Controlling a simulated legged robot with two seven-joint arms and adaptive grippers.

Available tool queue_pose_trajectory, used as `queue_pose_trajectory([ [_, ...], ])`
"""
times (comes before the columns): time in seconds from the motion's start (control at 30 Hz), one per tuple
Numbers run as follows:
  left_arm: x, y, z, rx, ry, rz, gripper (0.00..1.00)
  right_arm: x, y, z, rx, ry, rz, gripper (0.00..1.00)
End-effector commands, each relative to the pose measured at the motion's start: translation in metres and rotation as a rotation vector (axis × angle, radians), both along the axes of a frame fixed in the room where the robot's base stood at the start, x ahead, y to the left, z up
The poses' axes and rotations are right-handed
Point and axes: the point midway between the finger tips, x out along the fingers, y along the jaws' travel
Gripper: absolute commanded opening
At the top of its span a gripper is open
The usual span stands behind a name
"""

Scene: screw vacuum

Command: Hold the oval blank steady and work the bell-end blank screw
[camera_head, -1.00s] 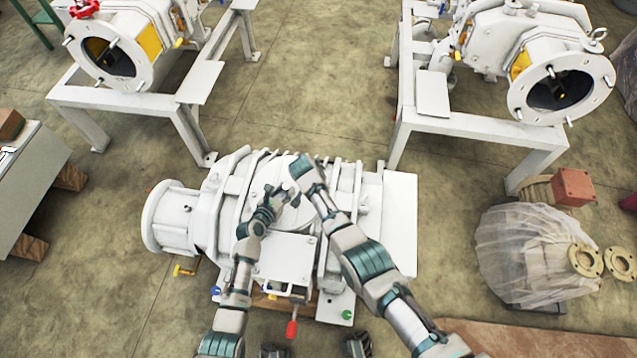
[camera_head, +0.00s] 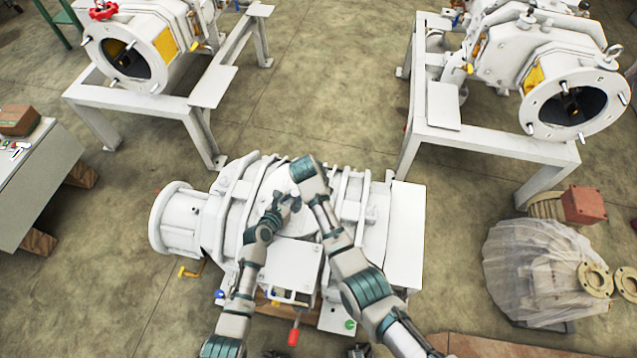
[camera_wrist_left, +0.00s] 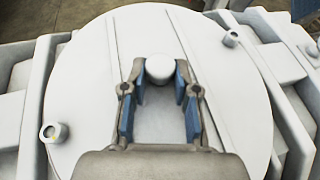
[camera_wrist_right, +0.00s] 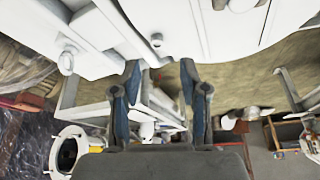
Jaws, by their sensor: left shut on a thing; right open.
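The oval blank (camera_wrist_left: 95,85) is a wide white plate on top of the white pump (camera_head: 405,235); it fills much of the left wrist view. My left gripper (camera_wrist_left: 160,72) is shut on a white round knob (camera_wrist_left: 159,68) standing up from this plate. In the head view my left gripper (camera_head: 284,203) is over the pump's middle. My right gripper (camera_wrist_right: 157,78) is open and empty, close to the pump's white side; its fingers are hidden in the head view. A small screw head (camera_wrist_right: 157,41) shows just beyond its fingertips; I cannot tell if it is the bell-end blank screw.
Two more white pumps stand on white frames, at the back left (camera_head: 140,105) and back right (camera_head: 490,140). A plastic-wrapped part (camera_head: 530,265) lies at the right. A grey bench (camera_head: 40,185) is at the left. The floor between the frames is clear.

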Motion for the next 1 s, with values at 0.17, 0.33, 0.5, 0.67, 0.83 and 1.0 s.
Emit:
queue_pose_trajectory([
  [0.17,0.000,0.002,-0.002,0.003,0.003,0.002,0.00,-0.009,0.010,0.031,0.002,-0.002,0.001,0.44],
  [0.33,0.000,0.002,-0.002,0.004,0.003,0.001,0.00,-0.013,0.012,0.044,0.001,0.001,0.000,0.44],
  [0.5,0.000,0.002,-0.002,0.004,0.003,0.001,0.00,-0.014,0.013,0.046,0.000,0.000,0.000,0.44],
  [0.67,0.000,0.002,-0.002,0.004,0.003,0.001,0.00,-0.014,0.013,0.046,-0.001,0.000,0.002,0.44],
  [0.83,0.000,0.002,-0.002,0.004,0.002,0.002,0.00,-0.004,0.013,0.058,-0.035,-0.012,0.125,0.44],
  [1.0,0.000,0.002,-0.002,0.004,0.002,0.002,0.00,0.017,0.017,0.091,-0.175,-0.031,0.531,0.44],
])
